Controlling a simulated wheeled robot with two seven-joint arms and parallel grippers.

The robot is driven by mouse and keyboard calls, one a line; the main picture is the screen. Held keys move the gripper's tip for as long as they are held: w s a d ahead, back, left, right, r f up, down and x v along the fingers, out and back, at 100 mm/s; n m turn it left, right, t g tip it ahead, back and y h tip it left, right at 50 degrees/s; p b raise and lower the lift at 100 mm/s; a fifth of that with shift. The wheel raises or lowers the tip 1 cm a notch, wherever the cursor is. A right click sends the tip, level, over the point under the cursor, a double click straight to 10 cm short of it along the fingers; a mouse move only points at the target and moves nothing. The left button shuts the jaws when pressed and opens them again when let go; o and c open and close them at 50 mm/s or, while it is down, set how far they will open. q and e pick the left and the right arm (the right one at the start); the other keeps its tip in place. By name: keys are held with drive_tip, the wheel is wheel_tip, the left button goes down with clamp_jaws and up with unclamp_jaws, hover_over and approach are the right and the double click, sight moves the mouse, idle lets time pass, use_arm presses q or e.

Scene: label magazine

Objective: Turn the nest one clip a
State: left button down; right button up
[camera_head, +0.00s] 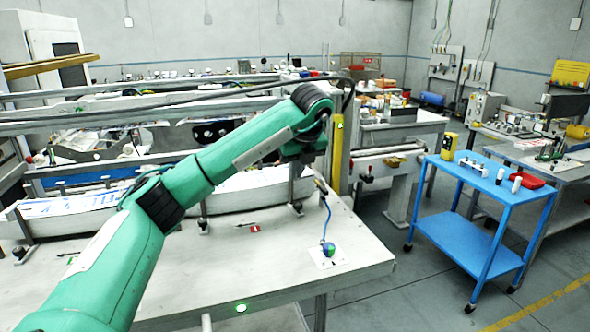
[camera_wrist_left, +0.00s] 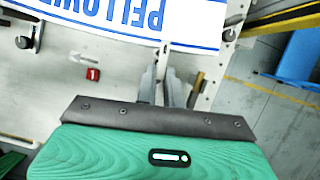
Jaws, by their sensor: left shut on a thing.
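A long stack of white labels with blue print (camera_head: 60,206) lies along the nest on the grey table; its print shows upside down in the left wrist view (camera_wrist_left: 130,15). Upright clip posts with dark feet stand along its front edge, one at the middle (camera_head: 204,222) and one at the left end (camera_head: 20,240). My left gripper (camera_head: 298,175) points down at the right end of the stack, and its fingers also show in the left wrist view (camera_wrist_left: 165,88). They are shut on a slim metal clip post (camera_head: 296,196), partly hidden between them. My right gripper is not in view.
A blue-green ball on a blue cord (camera_head: 328,248) sits near the right edge. A blue cart (camera_head: 485,190) stands beyond open floor.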

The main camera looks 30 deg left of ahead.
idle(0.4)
use_arm(q)
drive_tip(key=c, duration=1.5)
unclamp_jaws()
drive_tip(key=shift+w, duration=0.1)
drive_tip(key=v, duration=1.3)
drive_tip(key=shift+d+r+b, duration=0.1)
drive_tip(key=shift+r+b, duration=0.3)
drive_tip(key=shift+f, duration=0.1)
